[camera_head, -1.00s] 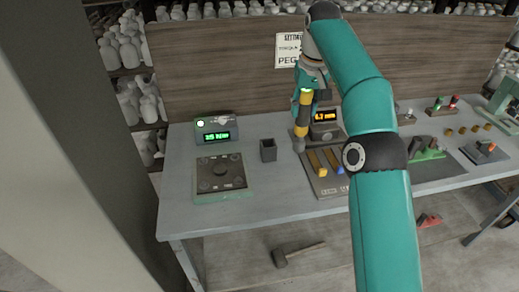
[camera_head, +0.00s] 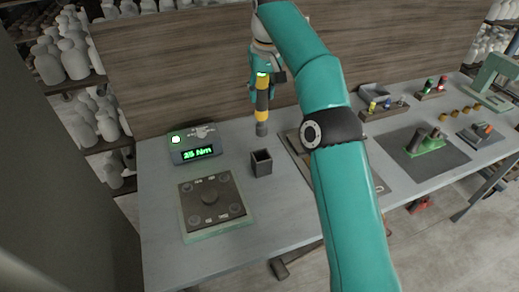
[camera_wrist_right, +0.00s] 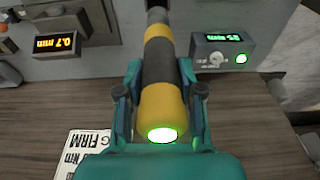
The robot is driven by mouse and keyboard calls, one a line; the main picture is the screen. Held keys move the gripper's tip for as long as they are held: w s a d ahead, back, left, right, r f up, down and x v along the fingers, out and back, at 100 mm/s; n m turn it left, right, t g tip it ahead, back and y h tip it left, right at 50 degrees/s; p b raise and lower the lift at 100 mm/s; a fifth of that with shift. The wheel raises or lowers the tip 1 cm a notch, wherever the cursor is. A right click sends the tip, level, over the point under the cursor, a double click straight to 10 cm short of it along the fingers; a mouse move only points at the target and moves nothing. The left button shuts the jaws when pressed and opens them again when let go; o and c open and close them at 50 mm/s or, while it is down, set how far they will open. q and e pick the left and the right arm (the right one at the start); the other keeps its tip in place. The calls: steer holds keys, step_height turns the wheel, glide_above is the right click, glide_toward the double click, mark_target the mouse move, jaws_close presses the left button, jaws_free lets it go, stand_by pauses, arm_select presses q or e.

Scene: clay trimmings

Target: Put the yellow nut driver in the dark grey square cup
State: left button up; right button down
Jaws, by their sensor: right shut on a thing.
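The yellow nut driver (camera_head: 262,100), with a dark band and a grey socket end, hangs upright, socket down, from my right gripper (camera_head: 263,80). In the right wrist view the right gripper (camera_wrist_right: 160,95) is shut around its yellow and black handle (camera_wrist_right: 160,65), whose end glows green. The dark grey square cup (camera_head: 262,165) stands upright on the bench. In the head view the socket end shows just above the cup's rim, apart from it; the exact depth between them is hard to tell. The cup does not show in the wrist view. My left gripper is not in view.
A display box (camera_head: 195,150) reading 25 Nm and a dark square plate on a green base (camera_head: 212,200) stand left of the cup. My right arm covers part of a tray (camera_head: 297,150) to the right. A wooden panel (camera_head: 180,70) rises behind the bench.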

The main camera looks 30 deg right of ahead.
mark_target(265, 107)
step_height(265, 107, down, 12)
steer(key=b, duration=0.4)
arm_select(q)
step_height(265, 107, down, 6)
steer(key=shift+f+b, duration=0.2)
steer(key=shift+b, duration=0.25)
arm_select(e)
step_height(265, 107, down, 4)
steer(key=shift+f, duration=0.2)
steer(key=c, duration=0.7)
jaws_free()
steer(key=shift+f, duration=0.1)
steer(key=r, duration=0.4)
steer(key=s+r+p, duration=0.1)
steer(key=r, duration=0.3)
steer(key=r+p, duration=0.1)
steer(key=r, duration=0.3)
steer(key=shift+s+a, duration=0.1)
steer(key=shift+s, duration=0.2)
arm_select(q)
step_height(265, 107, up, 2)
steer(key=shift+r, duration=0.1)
